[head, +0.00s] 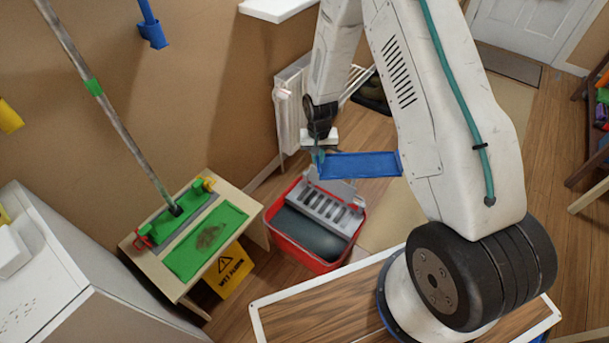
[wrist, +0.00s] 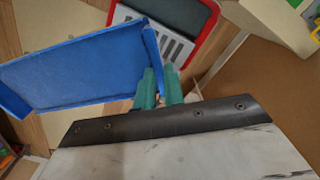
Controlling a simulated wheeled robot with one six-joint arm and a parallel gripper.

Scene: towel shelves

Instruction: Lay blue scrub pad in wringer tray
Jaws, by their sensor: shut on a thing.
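The blue scrub pad (head: 360,165) is a flat rectangle with turned-up edges. My gripper (head: 318,158) is shut on its left end in the head view and holds it in the air. In the wrist view the green fingertips (wrist: 160,88) pinch one end of the pad (wrist: 75,72). The grey slotted wringer tray (head: 326,206) sits on the red bucket (head: 275,237), below the pad. It also shows in the wrist view (wrist: 170,46), beyond the fingertips. The pad is above and apart from the tray, and its far end reaches behind my arm in the head view.
A low wooden bench (head: 158,268) left of the bucket holds a stained green pad (head: 205,240) and a mop (head: 120,115). A yellow wet-floor sign (head: 229,270) stands beneath it. A white radiator (head: 290,115) is on the wall behind. Open floor lies right of the bucket.

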